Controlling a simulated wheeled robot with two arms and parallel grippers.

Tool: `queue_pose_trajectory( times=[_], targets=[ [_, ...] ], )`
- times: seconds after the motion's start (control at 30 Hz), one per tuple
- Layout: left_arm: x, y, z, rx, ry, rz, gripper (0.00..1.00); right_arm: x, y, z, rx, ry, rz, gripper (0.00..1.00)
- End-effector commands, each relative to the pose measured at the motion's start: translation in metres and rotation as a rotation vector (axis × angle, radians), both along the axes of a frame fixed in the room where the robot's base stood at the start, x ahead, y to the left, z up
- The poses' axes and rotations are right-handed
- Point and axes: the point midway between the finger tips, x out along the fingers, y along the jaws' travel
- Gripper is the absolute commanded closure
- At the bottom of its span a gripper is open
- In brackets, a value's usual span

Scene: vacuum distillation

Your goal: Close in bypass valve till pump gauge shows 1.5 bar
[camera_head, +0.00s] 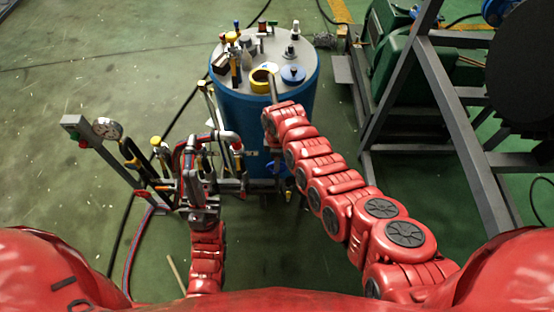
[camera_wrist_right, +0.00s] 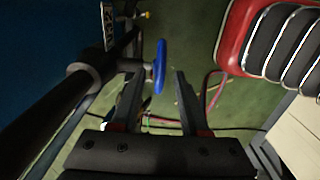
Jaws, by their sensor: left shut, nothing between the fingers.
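A blue handwheel (camera_wrist_right: 160,67), seen edge-on in the right wrist view, looks like the bypass valve's wheel. My right gripper (camera_wrist_right: 158,80) is open, with a finger on each side of the wheel's near end; I cannot tell whether either touches it. In the head view my right arm hides this gripper beside the blue tank. A round white dial gauge (camera_head: 107,128) stands at the left end of the pipework; its reading is too small to tell. My left gripper (camera_head: 196,178) is shut and empty in front of the pipes, partly blending with them.
The blue tank (camera_head: 232,120) stands upright, with several fittings on its lid. Pipework (camera_head: 225,138) with hoses runs on its near left side. A grey frame (camera_head: 440,90) and green machine (camera_head: 392,60) stand right. Green floor (camera_head: 60,190) is open at left.

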Motion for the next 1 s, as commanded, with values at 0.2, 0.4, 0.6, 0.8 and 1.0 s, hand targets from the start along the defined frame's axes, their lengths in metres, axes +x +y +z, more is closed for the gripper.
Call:
queue_pose_trajectory(
  times=[0.2, 0.4, 0.6, 0.8, 1.0],
  targets=[
    [0.0, 0.0, 0.0, 0.0, 0.0, 0.0, 1.0, 0.0, 0.0, 0.0, 0.0, -0.001, 0.0, 0.95],
    [0.0, 0.0, 0.0, 0.0, 0.0, 0.0, 1.0, 0.0, 0.0, 0.0, 0.0, 0.0, 0.0, 1.0],
    [0.0, 0.0, 0.0, 0.0, 0.0, 0.0, 1.0, 0.0, -0.001, 0.0, 0.005, 0.0, -0.001, 1.0],
    [0.0, 0.0, 0.002, 0.0, 0.0, 0.0, 1.0, 0.001, -0.004, 0.001, 0.057, -0.004, -0.005, 1.0],
    [0.0, 0.0, 0.0, 0.0, 0.0, 0.0, 1.0, 0.001, -0.011, -0.002, 0.179, -0.005, -0.008, 1.0]
  ],
)
